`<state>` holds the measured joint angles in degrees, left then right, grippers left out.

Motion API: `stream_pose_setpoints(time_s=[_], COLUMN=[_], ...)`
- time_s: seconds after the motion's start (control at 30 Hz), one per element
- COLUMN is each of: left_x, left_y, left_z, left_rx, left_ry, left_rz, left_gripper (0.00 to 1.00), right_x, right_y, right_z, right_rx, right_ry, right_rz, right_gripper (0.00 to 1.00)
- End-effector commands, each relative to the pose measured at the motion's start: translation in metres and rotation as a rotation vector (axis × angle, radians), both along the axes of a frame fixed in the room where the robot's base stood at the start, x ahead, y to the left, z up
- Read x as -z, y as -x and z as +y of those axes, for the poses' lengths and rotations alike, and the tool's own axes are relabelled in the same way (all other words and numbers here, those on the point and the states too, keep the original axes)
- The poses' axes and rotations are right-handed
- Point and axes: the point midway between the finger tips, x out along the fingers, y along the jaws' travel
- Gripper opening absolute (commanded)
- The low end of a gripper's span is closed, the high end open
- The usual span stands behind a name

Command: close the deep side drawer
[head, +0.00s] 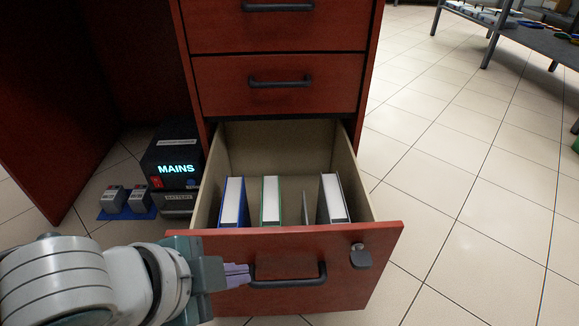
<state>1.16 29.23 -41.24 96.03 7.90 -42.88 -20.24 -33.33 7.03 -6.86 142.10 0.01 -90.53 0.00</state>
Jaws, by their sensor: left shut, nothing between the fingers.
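The deep side drawer (225,287) is the bottom one of a red-brown desk pedestal and stands pulled well out. Several binders or files stand upright inside it, among them a blue one (232,203), a green one (271,202) and a dark one (333,199). Its front has a dark bar handle (290,283) and a lock with a hanging tag (360,256). My left gripper (247,275) is shut and empty, its fingertips at the left end of the handle; I cannot tell whether they touch it. My right gripper is not in view.
Two upper drawers (277,85) of the pedestal are shut. A black box marked MAINS (173,160) and small grey blocks on a blue base (127,214) stand on the floor to the left. A metal shelf (510,35) is at the top right. The tiled floor right of the drawer is clear.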

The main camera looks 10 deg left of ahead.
Motion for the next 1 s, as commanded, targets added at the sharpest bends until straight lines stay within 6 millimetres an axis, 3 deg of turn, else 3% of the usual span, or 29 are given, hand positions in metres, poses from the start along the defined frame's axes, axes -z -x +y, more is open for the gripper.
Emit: stream_pose_setpoints(time_s=[0.03,0.23,0.5,1.0], left_x=[0.019,0.048,0.040,0.038], left_y=[-0.008,-0.031,-0.061,-0.065], left_z=[-0.003,-0.011,-0.001,0.000], left_rx=[-0.002,-0.002,-0.002,-0.002], left_ry=[0.001,0.001,0.001,0.000], left_rz=[-0.002,-0.002,-0.001,0.001], left_gripper=[0.00,0.00,0.00,0.00], right_x=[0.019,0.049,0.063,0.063], right_y=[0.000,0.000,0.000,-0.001], right_z=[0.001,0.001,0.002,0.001], right_rx=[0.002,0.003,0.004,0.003], right_ry=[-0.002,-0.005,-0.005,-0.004], right_rz=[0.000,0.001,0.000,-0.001], right_gripper=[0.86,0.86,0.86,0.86])
